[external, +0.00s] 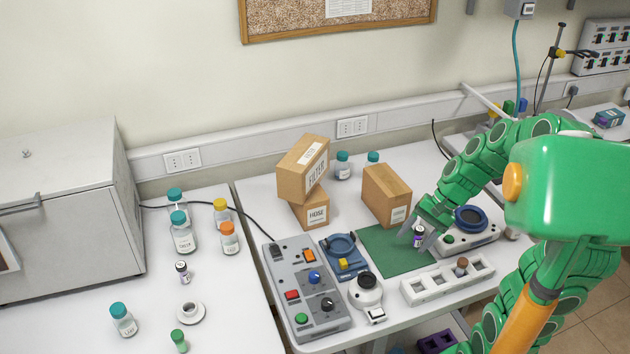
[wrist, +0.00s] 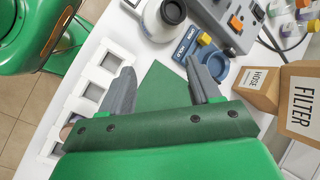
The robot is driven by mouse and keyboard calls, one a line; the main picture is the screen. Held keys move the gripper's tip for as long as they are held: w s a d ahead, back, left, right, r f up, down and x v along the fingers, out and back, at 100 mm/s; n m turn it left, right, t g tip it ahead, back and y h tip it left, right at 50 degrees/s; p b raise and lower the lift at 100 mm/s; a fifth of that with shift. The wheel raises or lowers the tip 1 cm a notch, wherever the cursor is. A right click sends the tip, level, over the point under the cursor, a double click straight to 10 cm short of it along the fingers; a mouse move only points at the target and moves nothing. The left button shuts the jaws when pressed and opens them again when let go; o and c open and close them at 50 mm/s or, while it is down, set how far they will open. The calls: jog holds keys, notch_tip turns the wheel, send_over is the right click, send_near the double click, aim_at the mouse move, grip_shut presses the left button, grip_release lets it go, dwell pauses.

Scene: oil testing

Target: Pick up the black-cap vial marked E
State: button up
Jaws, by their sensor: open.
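A small vial (external: 418,238) with a dark top and a purple-and-white label stands on the green mat (external: 380,245) in the external view. Its letter is too small to read. My gripper (external: 416,242) is low over the mat, with its fingers around or just beside this vial; I cannot tell which. In the wrist view my gripper (wrist: 164,78) is open, with bare green mat (wrist: 160,82) between the fingertips. The vial does not show there. Another dark-capped vial (external: 182,271) stands on the left bench, its letter unreadable.
A white rack (external: 425,290) holding a brown-capped vial (external: 461,264) lies in front of the mat. A control box (external: 310,318), a blue device (external: 350,266) and a white round device (external: 366,284) stand left. Cardboard boxes (external: 386,195) stand behind. Capped bottles (external: 184,240) crowd the left bench.

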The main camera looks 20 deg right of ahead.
jog(key=w+d+f+m+t+y, duration=0.25)
jog(key=w+d+m+t, duration=0.25)
jog(key=w+d+m, duration=0.75)
jog(key=w+d+f+m+t, duration=0.2)
jog(key=d+m, duration=0.1)
jog(key=d, duration=0.3)
jog(key=w+d+f+m+t+h, duration=0.1)
jog(key=w+d+f+m+t, duration=0.1)
jog(key=d, duration=0.5)
jog(key=w+d+f+m+t+h, duration=0.1)
jog(key=w+d+f+m+t, duration=0.1)
jog(key=d, duration=0.4)
jog(key=shift+w+d+f+m+t, duration=0.2)
jog(key=shift+w+m+t, duration=0.2)
jog(key=shift+w+m, duration=0.35)
jog(key=shift+x, duration=3.75)
jog(key=shift+w+d, duration=0.1)
jog(key=shift+d, duration=0.05)
jog(key=shift+r, duration=0.1)
jog(key=c, duration=1)
